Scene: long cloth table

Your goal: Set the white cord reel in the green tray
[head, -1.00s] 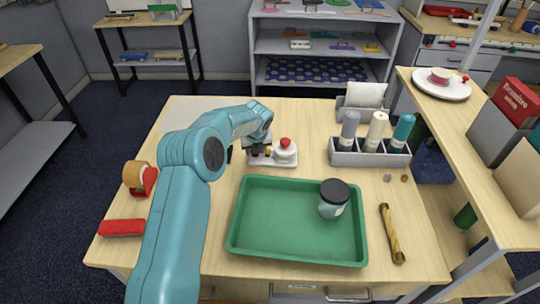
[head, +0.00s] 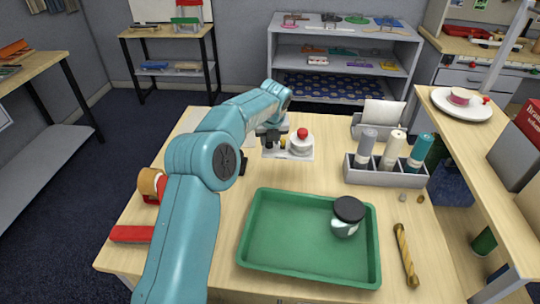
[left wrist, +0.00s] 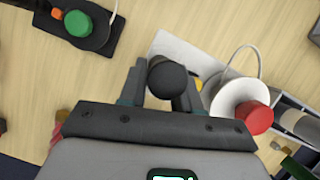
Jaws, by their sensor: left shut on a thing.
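The white cord reel (head: 301,147) has a pale plate, a white drum with a red top, and a dark round knob. My left gripper (head: 271,136) is shut on it at the knob end, beyond the green tray's far edge. In the left wrist view the knob sits between the fingers of my left gripper (left wrist: 163,88), and the reel's red top and white drum (left wrist: 235,98) show to the right with a looped white cord. The reel seems slightly above the table. The green tray (head: 285,240) lies nearer, holding a dark-lidded jar (head: 347,212) at its right side. My right gripper is out of view.
A grey holder with several bottles (head: 380,175) stands right of the reel. A twisted golden rod (head: 406,255) lies right of the tray. A red block (head: 131,234) and tape dispenser (head: 150,184) are at left. The tray's left and middle are clear.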

